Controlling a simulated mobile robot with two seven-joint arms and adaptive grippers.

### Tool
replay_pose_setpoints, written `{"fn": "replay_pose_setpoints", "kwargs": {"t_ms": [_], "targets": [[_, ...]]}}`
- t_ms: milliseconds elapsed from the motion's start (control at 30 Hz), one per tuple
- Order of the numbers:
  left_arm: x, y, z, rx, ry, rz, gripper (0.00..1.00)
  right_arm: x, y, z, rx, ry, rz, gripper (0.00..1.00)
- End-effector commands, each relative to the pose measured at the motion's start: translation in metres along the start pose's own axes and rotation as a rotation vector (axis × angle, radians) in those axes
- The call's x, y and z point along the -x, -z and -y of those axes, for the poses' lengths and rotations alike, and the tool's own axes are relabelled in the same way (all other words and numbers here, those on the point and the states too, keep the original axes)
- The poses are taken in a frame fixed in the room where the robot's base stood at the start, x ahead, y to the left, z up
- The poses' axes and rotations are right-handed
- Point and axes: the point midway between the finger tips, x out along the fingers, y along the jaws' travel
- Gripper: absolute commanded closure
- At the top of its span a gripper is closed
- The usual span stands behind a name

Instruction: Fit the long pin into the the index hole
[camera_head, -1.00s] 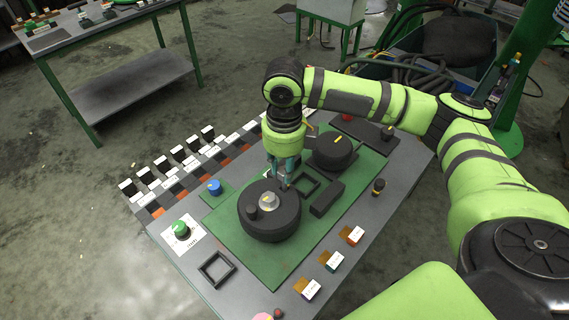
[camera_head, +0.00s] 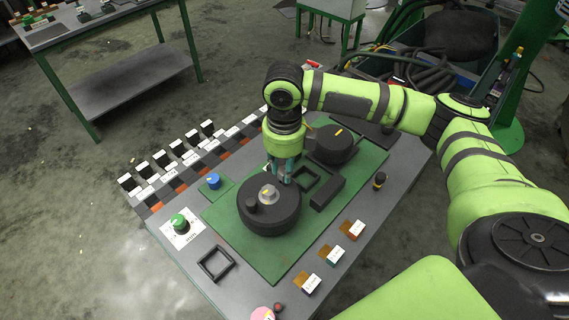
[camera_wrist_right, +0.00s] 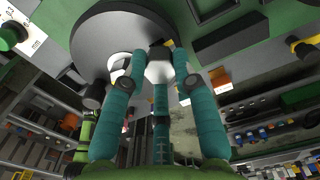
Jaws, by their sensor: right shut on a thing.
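My right gripper (camera_head: 285,180) points down at the far right rim of a round black disc unit (camera_head: 269,222). Its teal fingers are closed together, and the wrist view shows their tips (camera_wrist_right: 160,62) close to the disc's underside in that picture. A small dark piece with a yellowish mark (camera_wrist_right: 161,49) shows between the tips; it may be the long pin, mostly hidden by the fingers. The disc carries a silver hub (camera_head: 268,193) with a yellow mark and a short black knob (camera_head: 251,204). I cannot make out the index hole. My left gripper is not in view.
The disc stands on a green mat (camera_head: 291,245) on a grey table. A second black round unit (camera_head: 335,146) stands behind, with a black block (camera_head: 327,191) beside the gripper. A green button (camera_head: 178,221) and a black square frame (camera_head: 216,263) lie left and front.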

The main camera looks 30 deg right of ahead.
Motion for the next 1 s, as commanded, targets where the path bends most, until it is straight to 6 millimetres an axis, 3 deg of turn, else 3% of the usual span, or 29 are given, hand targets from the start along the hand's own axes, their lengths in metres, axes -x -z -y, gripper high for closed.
{"fn": "replay_pose_setpoints", "kwargs": {"t_ms": [767, 800, 833, 1000], "targets": [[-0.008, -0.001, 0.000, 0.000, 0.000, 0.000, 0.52, -0.020, 0.000, 0.000, 0.000, 0.000, 0.000, 1.00], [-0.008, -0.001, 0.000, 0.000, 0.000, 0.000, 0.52, -0.019, 0.000, 0.000, 0.001, 0.000, 0.001, 0.59], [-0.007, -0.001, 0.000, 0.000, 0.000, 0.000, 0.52, -0.019, 0.000, 0.000, 0.001, 0.000, 0.001, 0.47], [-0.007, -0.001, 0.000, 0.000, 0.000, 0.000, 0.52, -0.019, 0.000, 0.000, 0.001, 0.000, 0.001, 0.44]]}}
